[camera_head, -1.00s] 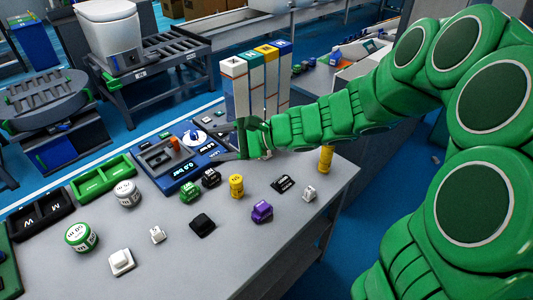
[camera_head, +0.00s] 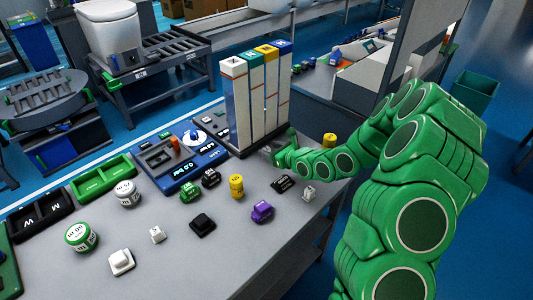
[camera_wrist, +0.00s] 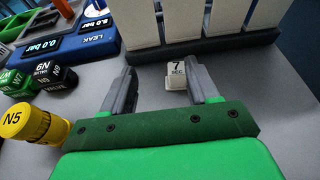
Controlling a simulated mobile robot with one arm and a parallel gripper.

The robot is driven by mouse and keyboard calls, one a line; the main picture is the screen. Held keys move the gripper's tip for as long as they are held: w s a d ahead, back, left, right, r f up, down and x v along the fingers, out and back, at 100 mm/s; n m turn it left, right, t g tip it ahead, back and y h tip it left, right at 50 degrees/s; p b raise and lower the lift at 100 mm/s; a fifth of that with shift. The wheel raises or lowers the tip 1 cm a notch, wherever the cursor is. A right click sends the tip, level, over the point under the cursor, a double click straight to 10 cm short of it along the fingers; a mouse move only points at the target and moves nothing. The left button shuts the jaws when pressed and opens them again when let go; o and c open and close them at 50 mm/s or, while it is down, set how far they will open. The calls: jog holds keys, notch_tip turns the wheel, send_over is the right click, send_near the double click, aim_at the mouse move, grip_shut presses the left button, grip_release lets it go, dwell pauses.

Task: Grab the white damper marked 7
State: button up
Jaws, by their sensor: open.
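The white damper marked 7 (camera_wrist: 176,76), with "SEC" under the number, stands on the grey table just in front of a dark rack base in the wrist view. My gripper (camera_wrist: 161,70) is open, with its two grey fingers pointing toward the damper. The damper shows between the fingertips, closer to the right finger. Whether it is inside the jaws or just beyond them, I cannot tell. In the head view my gripper (camera_head: 265,152) is low over the table beside the rack, and I cannot make out this damper there.
A rack (camera_head: 238,110) of tall white columns with coloured tops stands directly ahead. A yellow N5 cylinder (camera_wrist: 28,122) and green and black blocks are to the left. A blue leak tester (camera_head: 182,172) lies behind them. Other small white (camera_head: 309,194), black (camera_head: 202,225) and purple (camera_head: 262,212) pieces lie nearer the front.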

aim_at(264, 148)
jog(key=shift+w+d+f+m+h, duration=0.15)
jog(key=shift+d+f+m, duration=0.15)
jog(key=shift+f, duration=0.25)
jog(key=shift+w+d+f+m+h, duration=0.1)
jog(key=shift+d+f+m+h, duration=0.1)
jog(key=shift+d+f, duration=0.25)
jog(key=shift+a+f, duration=0.1)
jog(key=shift+f, duration=0.2)
jog(key=shift+w+d+x, duration=0.1)
jog(key=shift+x, duration=1.8)
jog(key=shift+w+d+x, duration=0.1)
jog(key=shift+x, duration=1.8)
jog(key=shift+r, duration=0.1)
jog(key=shift+c, duration=0.2)
jog(key=c, duration=1)
